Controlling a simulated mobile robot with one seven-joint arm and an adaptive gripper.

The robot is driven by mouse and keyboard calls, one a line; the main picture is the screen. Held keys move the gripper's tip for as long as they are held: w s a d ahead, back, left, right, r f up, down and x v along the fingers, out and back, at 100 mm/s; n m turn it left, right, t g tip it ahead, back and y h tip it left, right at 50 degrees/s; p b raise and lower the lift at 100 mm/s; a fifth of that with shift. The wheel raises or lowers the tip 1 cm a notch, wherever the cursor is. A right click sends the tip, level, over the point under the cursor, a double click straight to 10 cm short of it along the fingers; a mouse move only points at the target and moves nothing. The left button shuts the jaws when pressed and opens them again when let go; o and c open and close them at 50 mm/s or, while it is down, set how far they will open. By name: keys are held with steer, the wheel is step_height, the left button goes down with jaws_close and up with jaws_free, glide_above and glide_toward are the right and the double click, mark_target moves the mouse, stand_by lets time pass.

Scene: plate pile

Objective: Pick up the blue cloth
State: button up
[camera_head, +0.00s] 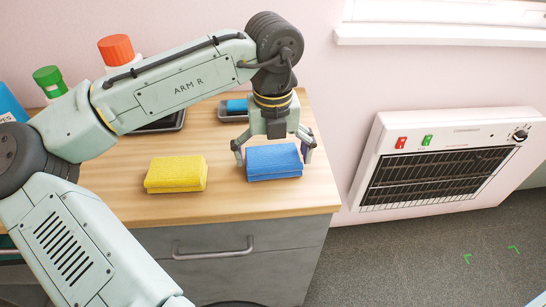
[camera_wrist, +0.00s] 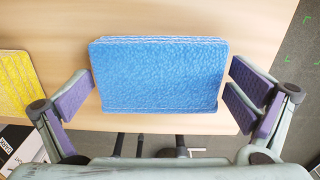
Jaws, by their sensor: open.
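The blue cloth (camera_head: 273,162) is a folded, textured pad lying flat on the wooden counter near its front right corner. In the wrist view the blue cloth (camera_wrist: 160,75) lies between the fingers, with a gap on each side. My gripper (camera_head: 274,152) is open and points down over the cloth, one finger at its left side and one at its right. In the wrist view my gripper (camera_wrist: 162,98) shows purple pads on both fingers. The gripper holds nothing.
A yellow cloth (camera_head: 176,174) lies to the left on the counter (camera_head: 225,203). Behind my gripper is a dark tray with a blue item (camera_head: 237,106). Bottles with orange (camera_head: 116,50) and green caps (camera_head: 47,77) stand at the back left. A heater (camera_head: 440,155) hangs on the right wall.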

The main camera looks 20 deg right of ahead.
mark_target(274, 155)
steer(key=shift+f, duration=0.1)
steer(key=shift+c, duration=0.4)
steer(key=c, duration=0.8)
steer(key=shift+o, duration=0.2)
steer(key=shift+r, duration=0.55)
step_height(274, 155, up, 2)
steer(key=shift+r+b, duration=0.1)
steer(key=shift+b, duration=0.45)
steer(key=s+a+r+b, duration=0.1)
steer(key=s+a+b, duration=0.1)
steer(key=s+a, duration=0.8)
steer(key=shift+s+a+r+b, duration=0.2)
steer(key=shift+a+r+b, duration=0.15)
steer(key=shift+a, duration=0.8)
steer(key=o, duration=0.6)
steer(key=c, duration=0.5)
